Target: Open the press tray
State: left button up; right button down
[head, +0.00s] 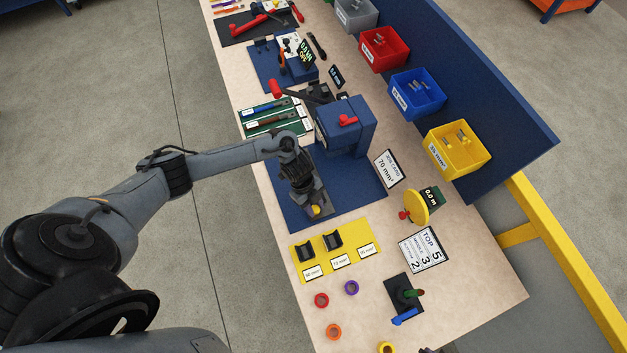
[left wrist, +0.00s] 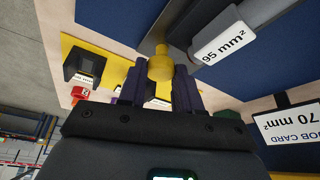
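My left gripper (head: 310,204) points down at the knob. In the left wrist view the yellow knob (left wrist: 160,66) sits between the two fingertips, which appear to touch its sides. A grey bar (left wrist: 225,22) labelled 95 mm² lies just beyond it. The tray's inside is hidden by my gripper. My right gripper is not in view.
A yellow mat (head: 334,250) with two black die blocks lies just in front. A job card (head: 389,170) reading 70 mm² stands right of the press. Coloured bins (head: 459,150) line the back. Several coloured rings (head: 321,300) lie near the front.

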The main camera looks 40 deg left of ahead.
pick_arm(q)
jog(key=o, duration=0.4)
jog(key=shift+r, duration=0.15)
jog(key=v, duration=1)
jog(key=shift+a+r+b, duration=0.1)
jog(key=shift+r+b, duration=0.2)
jog(key=shift+b, duration=0.1)
